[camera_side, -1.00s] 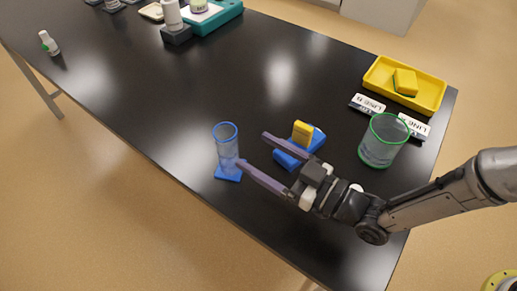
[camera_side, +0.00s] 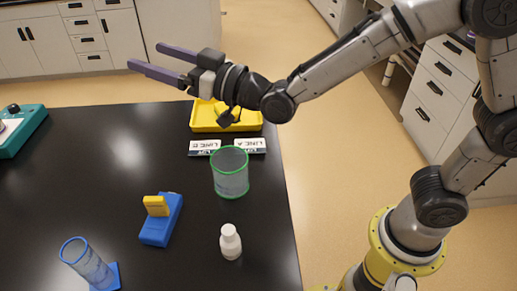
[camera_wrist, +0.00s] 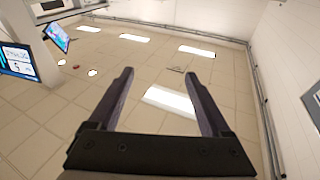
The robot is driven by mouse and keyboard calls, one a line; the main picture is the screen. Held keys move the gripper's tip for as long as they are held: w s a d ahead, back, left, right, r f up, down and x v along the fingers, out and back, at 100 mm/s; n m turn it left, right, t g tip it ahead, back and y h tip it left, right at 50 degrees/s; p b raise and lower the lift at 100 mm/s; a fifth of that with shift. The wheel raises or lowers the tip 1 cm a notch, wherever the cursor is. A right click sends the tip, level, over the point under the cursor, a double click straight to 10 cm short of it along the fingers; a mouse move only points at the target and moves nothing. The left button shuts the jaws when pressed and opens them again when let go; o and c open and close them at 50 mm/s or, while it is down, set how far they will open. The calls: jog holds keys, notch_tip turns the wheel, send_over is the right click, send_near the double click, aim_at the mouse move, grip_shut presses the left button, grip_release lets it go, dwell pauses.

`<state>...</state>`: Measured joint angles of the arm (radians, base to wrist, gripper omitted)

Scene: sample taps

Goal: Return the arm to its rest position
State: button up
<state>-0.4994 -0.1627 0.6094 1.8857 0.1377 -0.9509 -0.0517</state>
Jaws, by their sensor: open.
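My gripper (camera_side: 165,62) is raised well above the black table, toward its far side in the side view. Its two purple fingers are apart, with nothing between them. In the wrist view my gripper (camera_wrist: 162,95) is also open and empty, pointing toward the ceiling. The arm reaches in from the right, its links bent and clear of the table objects. Part of my gripper's mount covers some of the yellow tray (camera_side: 203,118).
On the table stand a green-rimmed beaker (camera_side: 231,177), a white bottle (camera_side: 230,243), a blue block (camera_side: 158,228) with a yellow piece (camera_side: 156,205), and a blue cylinder (camera_side: 90,265). Two label cards (camera_side: 227,146) lie before the tray. A teal device (camera_side: 22,132) is at left.

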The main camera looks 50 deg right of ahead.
jog(key=s+d+r+m+h, duration=0.25)
jog(key=d+r, duration=0.25)
jog(key=d, duration=0.6)
jog(key=s+d+f+g+h, duration=0.2)
jog(key=s+d+g+h, duration=0.1)
jog(key=s+d, duration=0.55)
jog(key=s+d+f+m+g+h, duration=0.1)
jog(key=s+d+f+g+h, duration=0.1)
jog(key=s+f+g, duration=0.8)
jog(key=s+d+f, duration=0.1)
jog(key=s+f, duration=0.4)
jog(key=s, duration=0.4)
jog(key=shift+s+d+f, duration=0.15)
jog(key=shift+s+f, duration=0.1)
jog(key=shift+s, duration=0.05)
